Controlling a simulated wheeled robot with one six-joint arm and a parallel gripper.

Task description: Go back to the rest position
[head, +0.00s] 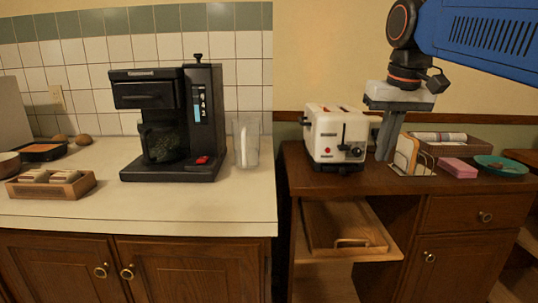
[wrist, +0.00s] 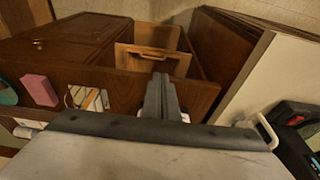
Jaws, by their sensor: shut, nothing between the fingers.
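My gripper (head: 387,146) hangs from my arm at the upper right of the head view, its fingers pointing down. In the wrist view the fingers of my gripper (wrist: 161,95) are together and hold nothing. Below them shows an open compartment with a wooden tray or board (wrist: 153,58) that has a handle.
The coffee maker (head: 170,120) and a clear glass (head: 245,143) stand on the left counter (head: 100,208). A pink sponge (head: 457,168), a teal dish (head: 502,166) and a brown tray (head: 470,149) are at the right.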

